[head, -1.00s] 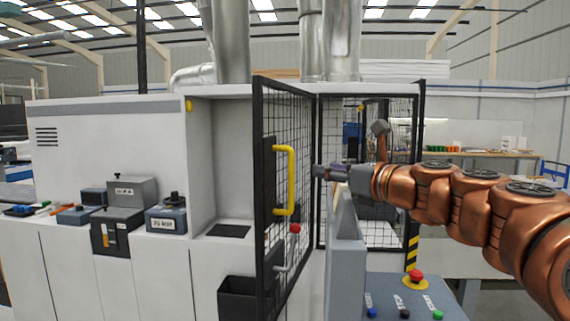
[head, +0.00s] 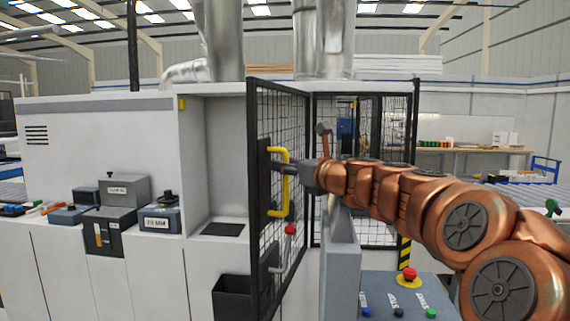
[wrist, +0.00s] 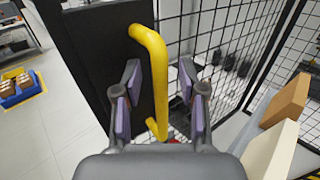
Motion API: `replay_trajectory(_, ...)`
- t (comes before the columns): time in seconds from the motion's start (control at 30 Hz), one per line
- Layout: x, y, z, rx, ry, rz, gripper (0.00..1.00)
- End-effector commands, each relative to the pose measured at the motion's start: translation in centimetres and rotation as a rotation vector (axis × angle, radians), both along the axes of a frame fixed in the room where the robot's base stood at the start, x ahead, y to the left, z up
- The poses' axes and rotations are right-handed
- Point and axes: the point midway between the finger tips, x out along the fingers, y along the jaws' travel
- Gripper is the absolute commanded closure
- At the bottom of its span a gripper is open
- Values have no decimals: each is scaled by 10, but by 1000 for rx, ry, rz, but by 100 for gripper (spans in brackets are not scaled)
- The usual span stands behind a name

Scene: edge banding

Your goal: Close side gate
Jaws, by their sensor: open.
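The side gate (head: 262,100) is a black-framed wire mesh panel, swung open toward me at an angle from the enclosure. It carries a yellow bar handle (head: 286,180) on a dark plate. In the wrist view the handle (wrist: 155,70) runs upright between the two fingers of my gripper (wrist: 163,88). The fingers stand apart on either side of it, with gaps visible, and do not clamp it. In the head view my gripper (head: 292,168) is at the handle's upper half, partly hidden behind the bar.
A red-knobbed lever (head: 290,230) sits below the handle. A grey control panel (head: 385,290) with a red stop button (head: 409,274) stands below my arm. A black bin (head: 232,296) hangs left of the gate. A second mesh panel (head: 412,150) stands behind.

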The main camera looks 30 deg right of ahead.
Motion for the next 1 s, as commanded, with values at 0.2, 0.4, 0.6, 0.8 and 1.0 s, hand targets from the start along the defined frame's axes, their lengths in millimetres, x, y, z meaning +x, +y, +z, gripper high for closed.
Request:
replay_trajectory(0.2,9,2,-1,1,2,2,59)
replay_trajectory(0.4,9,2,-1,0,1,1,59)
replay_trajectory(0.6,9,2,-1,0,1,1,76)
replay_trajectory(0.8,9,2,-1,0,1,1,97)
replay_trajectory(1.0,9,2,-1,0,2,2,100)
